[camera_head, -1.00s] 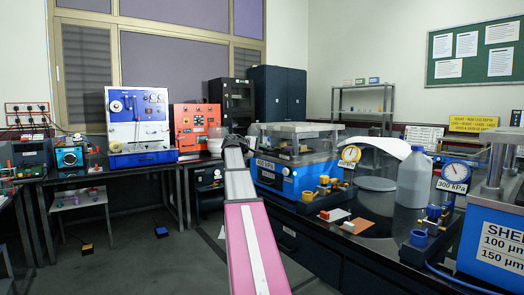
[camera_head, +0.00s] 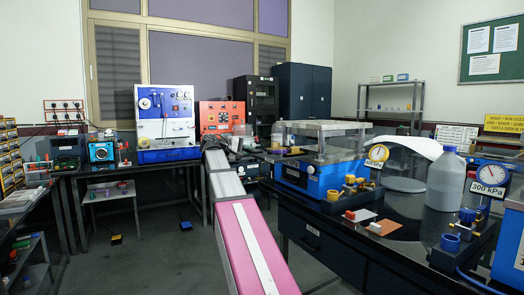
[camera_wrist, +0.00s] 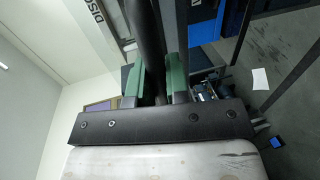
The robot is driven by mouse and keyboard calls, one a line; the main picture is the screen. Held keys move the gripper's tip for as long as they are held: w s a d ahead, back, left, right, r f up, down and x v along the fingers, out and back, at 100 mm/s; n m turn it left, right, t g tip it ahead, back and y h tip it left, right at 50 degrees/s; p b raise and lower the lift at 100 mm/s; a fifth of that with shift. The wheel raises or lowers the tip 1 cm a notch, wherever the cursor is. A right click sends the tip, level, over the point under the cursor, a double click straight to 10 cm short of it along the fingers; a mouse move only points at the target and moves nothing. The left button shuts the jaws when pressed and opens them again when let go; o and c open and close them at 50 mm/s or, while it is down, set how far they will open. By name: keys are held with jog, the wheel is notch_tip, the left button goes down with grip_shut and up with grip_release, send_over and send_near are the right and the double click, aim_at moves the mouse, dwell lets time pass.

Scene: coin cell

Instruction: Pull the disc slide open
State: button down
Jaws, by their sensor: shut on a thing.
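In the wrist view, the two green-padded fingers of my gripper (camera_wrist: 154,82) are closed on both sides of a dark bar (camera_wrist: 150,40), which runs up out of the picture. A pale panel with the cut-off black lettering "DIS" (camera_wrist: 97,12) is beside the bar at the top. I take the bar to be the disc slide's handle; the slide itself is not clearly seen, and how far it is open I cannot tell. In the head view, my pink and grey arm reaches toward the back bench, and its far end hides the grip.
A blue and white machine (camera_head: 165,115) and an orange panel box (camera_head: 220,117) stand on the back bench. A blue press (camera_head: 310,177), a bottle (camera_head: 445,182) and gauges crowd the right bench. Shelves with bins (camera_head: 10,160) stand at left.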

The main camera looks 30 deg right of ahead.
jog(key=f+v, duration=0.1)
jog(key=v, duration=0.5)
jog(key=shift+a, duration=0.15)
jog(key=shift+f, duration=0.1)
jog(key=c, duration=1.1)
grip_release()
jog(key=v, duration=1)
jog(key=shift+s+a, duration=0.15)
jog(key=shift+a, duration=0.25)
